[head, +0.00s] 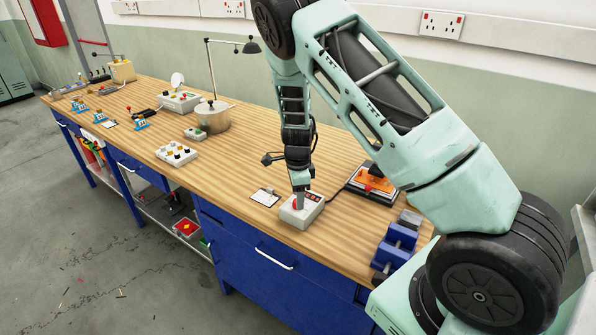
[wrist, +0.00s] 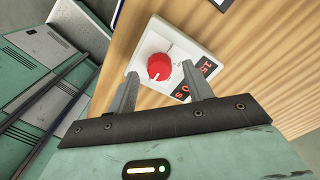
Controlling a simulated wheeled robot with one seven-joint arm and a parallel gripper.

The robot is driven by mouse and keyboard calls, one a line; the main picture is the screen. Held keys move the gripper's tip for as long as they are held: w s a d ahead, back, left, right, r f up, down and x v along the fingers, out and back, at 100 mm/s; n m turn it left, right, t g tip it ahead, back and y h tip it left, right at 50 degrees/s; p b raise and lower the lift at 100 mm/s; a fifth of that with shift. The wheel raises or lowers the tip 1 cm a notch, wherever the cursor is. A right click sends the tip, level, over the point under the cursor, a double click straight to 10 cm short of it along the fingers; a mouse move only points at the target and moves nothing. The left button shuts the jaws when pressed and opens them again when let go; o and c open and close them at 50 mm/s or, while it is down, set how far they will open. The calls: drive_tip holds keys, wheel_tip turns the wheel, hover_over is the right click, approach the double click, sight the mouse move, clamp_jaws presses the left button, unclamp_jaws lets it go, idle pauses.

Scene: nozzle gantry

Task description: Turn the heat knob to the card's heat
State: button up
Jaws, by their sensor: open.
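The red heat knob (wrist: 158,67) sits on a white control box (wrist: 150,40), which stands on the wooden bench. A pale pointer line shows on the knob. The box has two dark displays with red digits; one (wrist: 206,67) seems to read 15, the other is partly covered by a finger. In the head view the box (head: 312,212) is below my gripper (head: 299,194), which hides most of the knob. In the wrist view my gripper (wrist: 160,70) is open, one finger on each side of the knob; contact cannot be told. A small white card (head: 265,197) lies left of the box, its writing too small to read.
A black device with an orange top (head: 372,183) stands right of the box, with a dark cable nearby. A blue vise (head: 396,245) is at the near right edge. A white box with several buttons (head: 177,153) and a metal pot (head: 212,117) stand farther left.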

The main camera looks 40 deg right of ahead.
wheel_tip(320, 180, up, 16)
drive_tip(key=b, duration=0.2)
drive_tip(key=shift+r, duration=0.1)
idle(0.4)
drive_tip(key=s+a+r+n+y+b, duration=0.1)
drive_tip(key=s+a+n, duration=0.55)
drive_tip(key=a, duration=0.25)
drive_tip(key=s+a+n+y, duration=0.1)
drive_tip(key=s+a+n, duration=0.5)
drive_tip(key=a, duration=0.4)
drive_tip(key=s+a+n, duration=0.4)
drive_tip(key=s+n, duration=0.5)
drive_tip(key=s+a+n+h+b, duration=0.1)
drive_tip(key=s+a+n, duration=0.2)
drive_tip(key=s+n, duration=0.6)
drive_tip(key=shift+s+a+r, duration=0.2)
drive_tip(key=shift+a+r, duration=0.2)
